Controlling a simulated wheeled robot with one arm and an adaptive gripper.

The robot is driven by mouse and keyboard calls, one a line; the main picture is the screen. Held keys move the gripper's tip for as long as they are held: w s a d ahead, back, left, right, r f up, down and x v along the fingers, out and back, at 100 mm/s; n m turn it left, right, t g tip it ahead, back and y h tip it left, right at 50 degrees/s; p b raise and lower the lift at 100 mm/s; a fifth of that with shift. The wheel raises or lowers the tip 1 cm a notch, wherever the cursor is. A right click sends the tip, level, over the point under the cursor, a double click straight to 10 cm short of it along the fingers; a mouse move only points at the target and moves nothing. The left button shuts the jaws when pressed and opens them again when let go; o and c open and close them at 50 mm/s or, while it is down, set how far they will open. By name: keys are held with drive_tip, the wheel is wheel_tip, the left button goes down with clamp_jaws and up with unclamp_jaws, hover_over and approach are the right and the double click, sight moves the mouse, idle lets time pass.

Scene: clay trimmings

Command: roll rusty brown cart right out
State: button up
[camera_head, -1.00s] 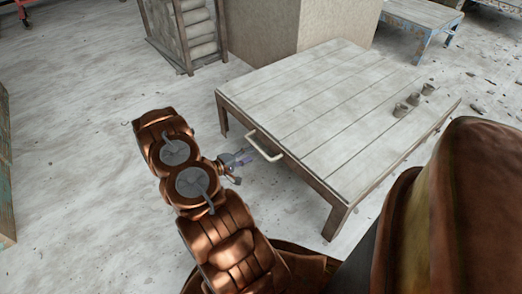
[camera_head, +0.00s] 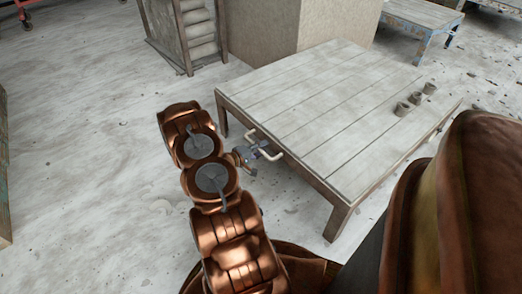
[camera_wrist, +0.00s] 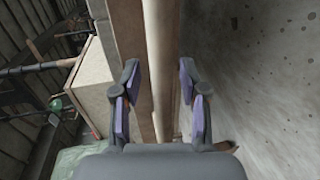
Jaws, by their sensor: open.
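The rusty brown cart (camera_head: 284,171) is a low frame with a pale plank top, right of centre in the head view; I see legs but no wheels. Its pale bar handle (camera_head: 275,156) sticks out from the near left side. My gripper (camera_head: 264,149) is at this handle. In the wrist view my open gripper (camera_wrist: 162,100) has its purple-padded fingers on either side of the pale handle bar (camera_wrist: 158,45), with gaps to both pads. The brown frame edge runs alongside the bar. I cannot tell how deep the bar sits between the fingers.
Several small grey pots, including one pot (camera_head: 402,108), stand near the cart top's right edge. A slatted wooden rack (camera_head: 167,40) and a large beige block (camera_head: 270,25) stand behind. A blue-framed table (camera_head: 425,17) is at back right. The floor (camera_head: 80,150) left of the cart is mostly clear.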

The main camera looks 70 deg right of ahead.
clamp_jaws()
idle(0.4)
idle(0.4)
